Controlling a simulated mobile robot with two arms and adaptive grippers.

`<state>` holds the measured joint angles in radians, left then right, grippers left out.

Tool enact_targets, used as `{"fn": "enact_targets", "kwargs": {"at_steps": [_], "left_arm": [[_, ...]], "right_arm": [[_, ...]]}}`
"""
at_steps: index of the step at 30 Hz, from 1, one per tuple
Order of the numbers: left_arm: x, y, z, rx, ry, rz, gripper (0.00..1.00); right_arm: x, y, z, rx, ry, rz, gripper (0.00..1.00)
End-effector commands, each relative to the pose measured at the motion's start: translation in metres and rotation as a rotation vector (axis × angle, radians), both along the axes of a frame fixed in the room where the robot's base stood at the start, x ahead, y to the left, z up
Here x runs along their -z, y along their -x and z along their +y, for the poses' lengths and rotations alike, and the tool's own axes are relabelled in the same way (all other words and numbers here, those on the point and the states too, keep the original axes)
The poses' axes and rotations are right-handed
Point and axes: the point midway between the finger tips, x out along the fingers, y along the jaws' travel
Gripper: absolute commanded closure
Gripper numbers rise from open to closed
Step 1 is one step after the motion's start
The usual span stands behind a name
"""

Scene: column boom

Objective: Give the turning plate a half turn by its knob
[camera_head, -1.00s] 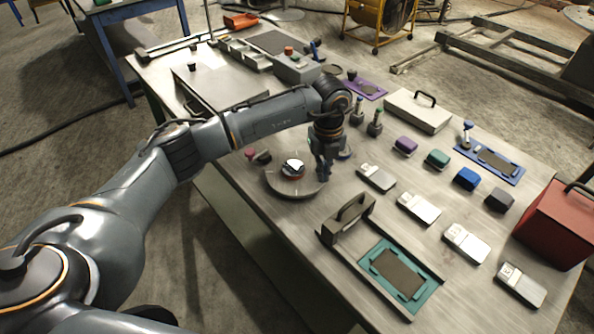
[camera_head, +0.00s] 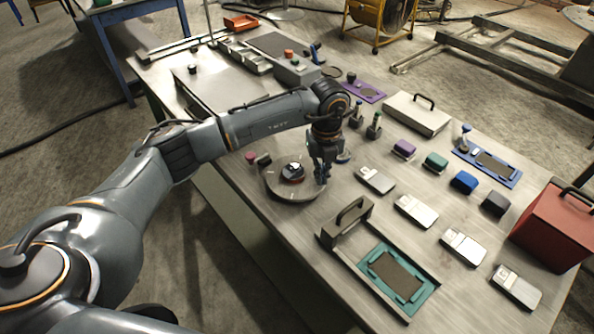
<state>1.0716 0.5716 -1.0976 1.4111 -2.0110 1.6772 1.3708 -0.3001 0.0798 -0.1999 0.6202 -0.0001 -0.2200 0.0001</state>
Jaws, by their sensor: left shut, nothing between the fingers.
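The turning plate (camera_head: 288,193) is a round grey disc near the table's front edge, left of the middle. A small dark and red piece (camera_head: 292,173) with a shiny top sits on it. My left gripper (camera_head: 321,180) points down at the plate's right rim, with its fingers shut and nothing between them. I cannot make out the knob; the fingers cover that part of the rim. I cannot tell whether the fingers touch the plate. My right gripper is not in view.
Small joystick-like pieces (camera_head: 374,126) stand behind the gripper. Several silver blocks (camera_head: 415,211) and coloured blocks lie to the right. A red box (camera_head: 552,228) is at far right.

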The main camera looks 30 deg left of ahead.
Motion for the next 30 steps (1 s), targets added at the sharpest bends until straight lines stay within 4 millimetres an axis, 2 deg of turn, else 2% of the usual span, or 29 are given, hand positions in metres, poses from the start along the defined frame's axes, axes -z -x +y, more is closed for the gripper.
{"fn": "enact_targets", "kwargs": {"at_steps": [1,18,21,30], "left_arm": [[-0.01,0.0,0.0,0.0,0.0,-0.001,1.0],[-0.068,-0.001,0.0,0.0,0.001,-0.003,1.0],[-0.074,-0.001,0.0,0.0,0.001,-0.003,1.0],[-0.073,-0.001,0.0,0.0,0.002,-0.003,1.0]], "right_arm": [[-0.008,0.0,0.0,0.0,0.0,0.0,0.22],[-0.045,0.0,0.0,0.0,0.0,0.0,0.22],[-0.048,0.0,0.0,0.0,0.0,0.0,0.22],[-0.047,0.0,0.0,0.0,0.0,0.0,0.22]]}}
